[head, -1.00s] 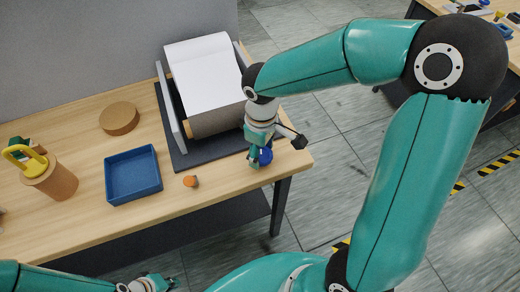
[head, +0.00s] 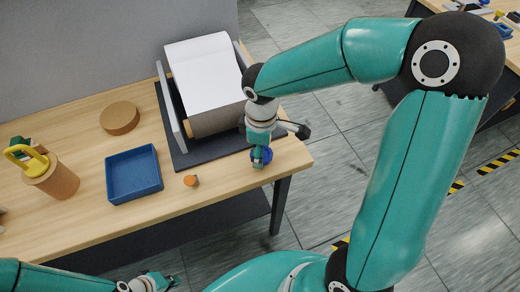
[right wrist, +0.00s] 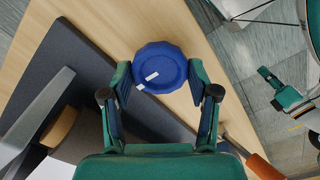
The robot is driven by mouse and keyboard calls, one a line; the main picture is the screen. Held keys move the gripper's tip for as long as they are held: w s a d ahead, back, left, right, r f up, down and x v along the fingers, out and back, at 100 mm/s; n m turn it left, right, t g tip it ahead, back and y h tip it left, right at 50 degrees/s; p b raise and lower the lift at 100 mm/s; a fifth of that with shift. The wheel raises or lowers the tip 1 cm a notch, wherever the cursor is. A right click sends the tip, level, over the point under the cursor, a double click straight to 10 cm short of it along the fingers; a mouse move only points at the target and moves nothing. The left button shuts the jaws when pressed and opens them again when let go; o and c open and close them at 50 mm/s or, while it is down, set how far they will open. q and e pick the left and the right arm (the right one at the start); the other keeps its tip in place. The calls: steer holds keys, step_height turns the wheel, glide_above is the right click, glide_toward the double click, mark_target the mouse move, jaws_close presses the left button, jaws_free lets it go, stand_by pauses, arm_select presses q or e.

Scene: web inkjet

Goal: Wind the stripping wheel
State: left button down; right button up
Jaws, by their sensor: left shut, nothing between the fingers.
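The stripping wheel is a blue, scalloped round knob (right wrist: 160,68) with white marks on its face, seen in the right wrist view. In the head view a little of its blue edge (head: 268,154) shows at the front right corner of the table. My right gripper (head: 260,160) is over it, with one finger on each side. In the right wrist view the fingertips (right wrist: 160,74) appear to touch the wheel's opposite sides. My left gripper (head: 160,284) is shut and empty, low in front of the table, far from the wheel.
A roll unit with white paper (head: 203,68) stands on a dark base plate (head: 180,148) beside the wheel. A blue tray (head: 133,192), a small orange piece (head: 191,181), a round brown disc (head: 119,118) and a brown pot (head: 58,182) with a yellow-handled item stand further left.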

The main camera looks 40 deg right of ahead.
steer(key=o, duration=0.4)
steer(key=shift+w+r, duration=0.1)
steer(key=shift+w, duration=0.1)
steer(key=shift+o, duration=0.2)
steer(key=shift+s, duration=0.1)
step_height(320, 180, up, 12)
stand_by(0.5)
